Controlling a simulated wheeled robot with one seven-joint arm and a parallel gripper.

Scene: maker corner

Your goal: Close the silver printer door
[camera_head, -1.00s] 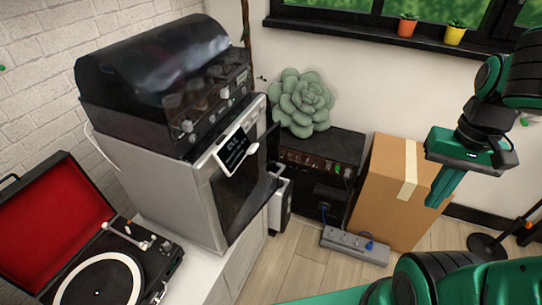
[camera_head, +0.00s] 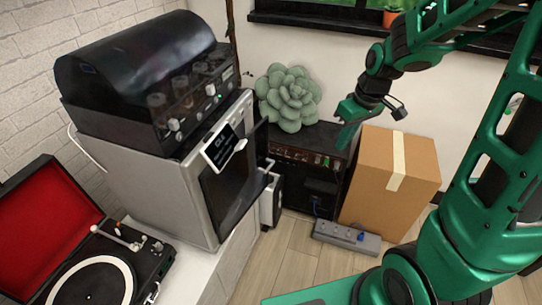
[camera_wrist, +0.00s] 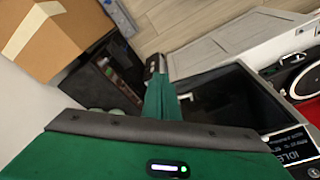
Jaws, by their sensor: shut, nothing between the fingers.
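The silver printer (camera_head: 150,190) stands on a white cabinet at left in the head view, with its dark front (camera_head: 225,190) facing right. A thin dark door (camera_head: 261,140) with a pale handle (camera_head: 268,166) stands out from the far edge of that front, so it appears open. In the wrist view, the printer's dark front (camera_wrist: 235,100) lies right of the fingers. My gripper (camera_head: 345,136) is shut and empty, to the right of the door and apart from it, above the black box. It also shows in the wrist view (camera_wrist: 158,85).
A black smoked-lid machine (camera_head: 150,85) sits on the printer. A record player (camera_head: 95,275) is at front left. A green succulent (camera_head: 289,98) tops the black box (camera_head: 300,185). A cardboard box (camera_head: 385,205) and power strip (camera_head: 345,238) stand right, with clear floor in front.

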